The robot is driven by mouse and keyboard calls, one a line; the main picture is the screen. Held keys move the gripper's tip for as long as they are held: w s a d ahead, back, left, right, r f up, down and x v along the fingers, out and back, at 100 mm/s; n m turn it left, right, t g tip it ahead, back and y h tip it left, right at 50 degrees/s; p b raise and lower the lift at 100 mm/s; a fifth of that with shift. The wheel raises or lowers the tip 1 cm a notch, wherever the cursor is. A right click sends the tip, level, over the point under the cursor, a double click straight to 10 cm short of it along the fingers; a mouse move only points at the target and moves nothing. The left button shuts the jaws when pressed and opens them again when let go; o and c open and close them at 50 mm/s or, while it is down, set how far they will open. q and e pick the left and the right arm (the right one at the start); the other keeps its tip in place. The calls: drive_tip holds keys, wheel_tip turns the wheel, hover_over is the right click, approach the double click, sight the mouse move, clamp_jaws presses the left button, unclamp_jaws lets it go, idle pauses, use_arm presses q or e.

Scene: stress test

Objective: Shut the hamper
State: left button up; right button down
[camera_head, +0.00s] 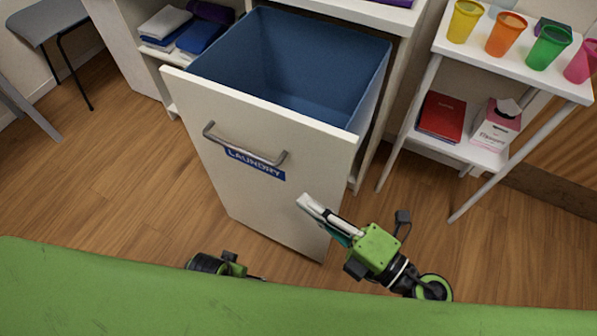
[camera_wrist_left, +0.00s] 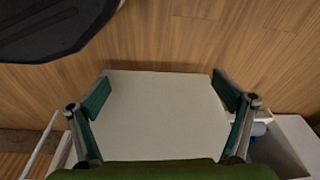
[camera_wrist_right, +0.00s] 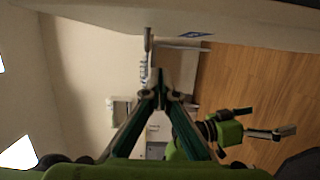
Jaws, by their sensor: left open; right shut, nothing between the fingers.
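The hamper is a pull-out laundry bin with a white front panel (camera_head: 255,205), a metal bar handle (camera_head: 245,150) and a blue "LAUNDRY" label (camera_head: 256,164). It stands pulled out of its cabinet, and its blue inner bin (camera_head: 290,60) looks empty. My right gripper (camera_head: 306,202) is shut and empty, near the panel's lower right part; I cannot tell whether it touches. The right wrist view shows its closed fingertips (camera_wrist_right: 160,78) with the panel (camera_wrist_right: 250,12) above. My left gripper is mostly hidden in the head view; the left wrist view shows it open (camera_wrist_left: 163,92), the white panel (camera_wrist_left: 160,120) beyond its fingers.
A white shelf (camera_head: 455,150) with colored cups (camera_head: 506,34), a red book (camera_head: 441,117) and a tissue box (camera_head: 496,126) stands right of the hamper. Folded cloths (camera_head: 200,37) lie in the cabinet to the left. A grey chair (camera_head: 47,20) is far left. Wooden floor (camera_head: 120,190) lies clear at left.

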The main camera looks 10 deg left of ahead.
sight(299, 174)
use_arm(q)
drive_tip(key=shift+w+r+b, duration=0.15)
drive_tip(key=shift+r+b, duration=0.1)
drive_tip(key=shift+r, duration=0.4)
drive_tip(key=shift+w+r+b, duration=0.15)
drive_tip(key=shift+r+b, duration=0.05)
drive_tip(key=shift+r, duration=0.45)
use_arm(e)
drive_tip(key=shift+w+a, duration=0.5)
drive_tip(key=shift+w, duration=0.65)
drive_tip(key=shift+w+a, duration=0.55)
drive_tip(key=shift+w, duration=0.6)
drive_tip(key=shift+w+a, duration=0.5)
drive_tip(key=shift+w, duration=0.65)
